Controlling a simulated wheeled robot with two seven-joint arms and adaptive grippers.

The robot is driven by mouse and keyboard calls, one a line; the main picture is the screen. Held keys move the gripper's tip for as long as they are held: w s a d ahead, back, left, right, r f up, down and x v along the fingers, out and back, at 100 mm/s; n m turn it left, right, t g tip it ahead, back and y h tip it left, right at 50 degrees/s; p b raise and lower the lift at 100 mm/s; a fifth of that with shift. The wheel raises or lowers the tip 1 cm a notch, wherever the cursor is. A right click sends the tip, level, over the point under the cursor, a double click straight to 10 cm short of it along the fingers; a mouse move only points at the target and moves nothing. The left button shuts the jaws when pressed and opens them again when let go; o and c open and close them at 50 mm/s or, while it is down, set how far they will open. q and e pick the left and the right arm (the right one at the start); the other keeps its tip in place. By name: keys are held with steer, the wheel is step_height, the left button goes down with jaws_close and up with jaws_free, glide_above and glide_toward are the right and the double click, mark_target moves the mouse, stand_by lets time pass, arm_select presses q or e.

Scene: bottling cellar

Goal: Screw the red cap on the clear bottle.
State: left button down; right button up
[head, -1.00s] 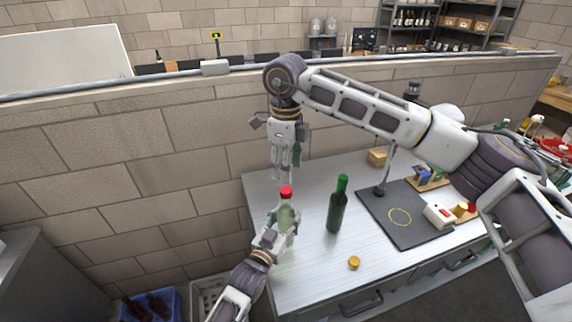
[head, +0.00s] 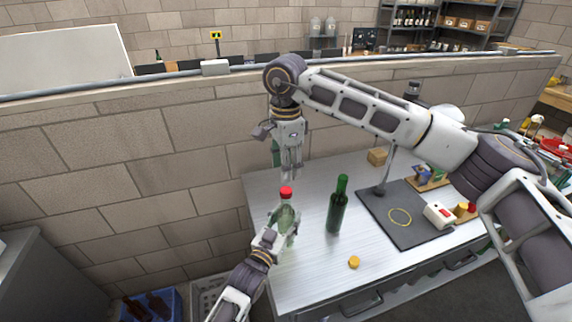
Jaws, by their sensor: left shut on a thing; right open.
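The clear bottle (head: 287,218) stands upright at the left part of the steel table, with the red cap (head: 286,192) on its mouth. How far the cap is threaded cannot be told. My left gripper (head: 285,226) is shut around the bottle's body from the front and partly hides it. My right gripper (head: 291,174) points down just above the red cap, open and apart from it.
A green bottle (head: 337,208) stands right of the clear bottle. A yellow cap (head: 354,262) lies near the table's front. A dark mat (head: 407,232) with a yellow ring lies to the right, with a white device (head: 438,215) at its edge. A wooden block (head: 377,157) stands behind.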

mark_target(286, 190)
steer(key=n, duration=1.2)
steer(key=shift+n, duration=0.3)
steer(key=shift+f, duration=0.15)
stand_by(0.4)
steer(key=shift+f, duration=3.85)
jaws_close()
